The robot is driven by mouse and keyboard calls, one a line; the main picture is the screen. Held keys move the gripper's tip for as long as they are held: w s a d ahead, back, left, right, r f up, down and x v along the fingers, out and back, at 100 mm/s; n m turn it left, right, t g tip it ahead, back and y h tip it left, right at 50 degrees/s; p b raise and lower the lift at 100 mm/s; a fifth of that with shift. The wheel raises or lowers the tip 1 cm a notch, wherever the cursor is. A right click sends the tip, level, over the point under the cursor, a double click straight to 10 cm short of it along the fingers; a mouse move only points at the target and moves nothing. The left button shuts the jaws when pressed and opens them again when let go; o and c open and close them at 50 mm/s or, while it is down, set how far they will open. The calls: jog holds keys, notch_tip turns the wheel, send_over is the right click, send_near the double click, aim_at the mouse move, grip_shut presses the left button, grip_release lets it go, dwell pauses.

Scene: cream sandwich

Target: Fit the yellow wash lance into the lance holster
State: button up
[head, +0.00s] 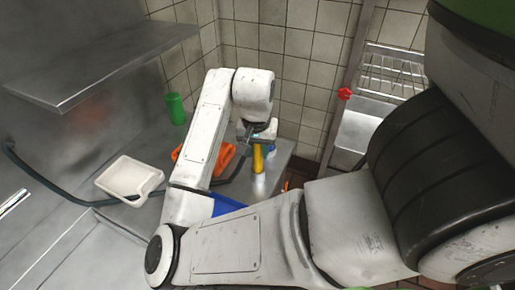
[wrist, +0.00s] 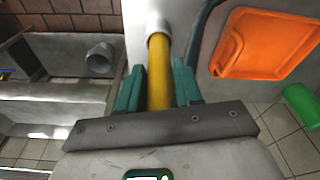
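The yellow wash lance (head: 258,158) stands roughly upright under my gripper (head: 256,138) in the head view, near the right end of the steel counter. In the wrist view the yellow lance (wrist: 159,88) runs between the two teal fingers of my gripper (wrist: 158,66), which close in on both its sides with hardly any gap. A pale grey cylinder (head: 259,185) continues below the yellow part. It also shows at the lance's far end in the wrist view (wrist: 157,27). I cannot tell whether this is the lance's own end or the holster.
An orange tray (wrist: 262,45) lies beside the lance, with a dark hose between them. A green cylinder (head: 176,108) stands at the back of the counter. A white tub (head: 130,181) is at left. A steel shelf (head: 105,65) overhangs the left, and a wire rack (head: 392,75) stands at right.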

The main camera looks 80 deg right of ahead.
jog(key=o, duration=0.5)
notch_tip(320, 180, up, 11)
jog(key=a+p, duration=0.1)
jog(key=shift+a, duration=0.3)
jog(key=shift+s+f, duration=0.1)
jog(key=shift+f, duration=0.05)
dwell(0.6)
